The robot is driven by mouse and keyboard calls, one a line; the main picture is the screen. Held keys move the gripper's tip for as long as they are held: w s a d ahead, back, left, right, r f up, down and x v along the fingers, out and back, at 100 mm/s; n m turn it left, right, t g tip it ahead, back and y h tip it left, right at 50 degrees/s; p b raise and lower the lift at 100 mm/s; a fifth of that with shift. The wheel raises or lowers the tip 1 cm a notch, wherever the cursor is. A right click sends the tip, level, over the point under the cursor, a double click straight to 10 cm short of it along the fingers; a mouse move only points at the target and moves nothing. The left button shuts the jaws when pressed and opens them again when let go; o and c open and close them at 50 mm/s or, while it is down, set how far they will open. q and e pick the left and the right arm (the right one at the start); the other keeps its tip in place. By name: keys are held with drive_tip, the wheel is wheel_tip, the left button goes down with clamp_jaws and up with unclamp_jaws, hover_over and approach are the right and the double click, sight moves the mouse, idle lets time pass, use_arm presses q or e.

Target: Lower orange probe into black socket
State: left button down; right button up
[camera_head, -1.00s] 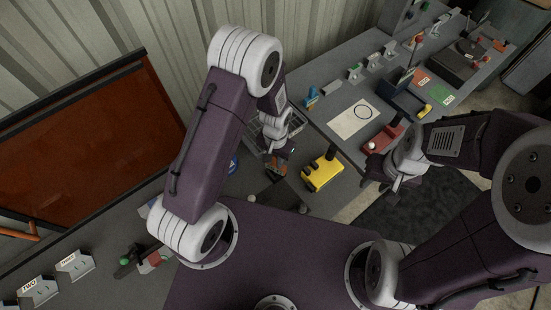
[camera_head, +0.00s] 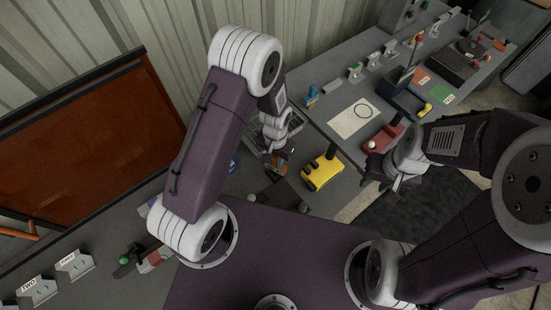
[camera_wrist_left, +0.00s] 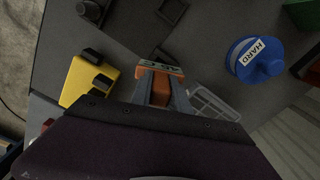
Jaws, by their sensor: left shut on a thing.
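The orange probe (camera_wrist_left: 160,92) is held between the fingers of my left gripper (camera_wrist_left: 160,78) in the left wrist view. My left gripper is shut on it, and the probe's lower end is hard to see. In the head view my left gripper (camera_head: 279,165) hangs above the grey table, left of the yellow block. A black square socket-like piece (camera_wrist_left: 172,11) lies ahead of the fingers in the wrist view, apart from the probe. Another dark square piece with a round part (camera_wrist_left: 91,11) lies to its left; I cannot tell which is the socket. My right gripper (camera_head: 386,184) is small and partly hidden.
A yellow block with black knobs (camera_wrist_left: 88,80) stands close left of my left gripper in the wrist view. A blue round container marked HARD (camera_wrist_left: 254,60) and a grey wire basket (camera_wrist_left: 213,103) are on the right. A red block (camera_head: 383,140) lies beyond.

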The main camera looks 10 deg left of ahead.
use_arm(q)
drive_tip(key=shift+f, duration=0.35)
drive_tip(key=c, duration=0.7)
unclamp_jaws()
wheel_tip(320, 180, up, 9)
drive_tip(key=p, duration=0.7)
drive_tip(key=shift+r, duration=0.1)
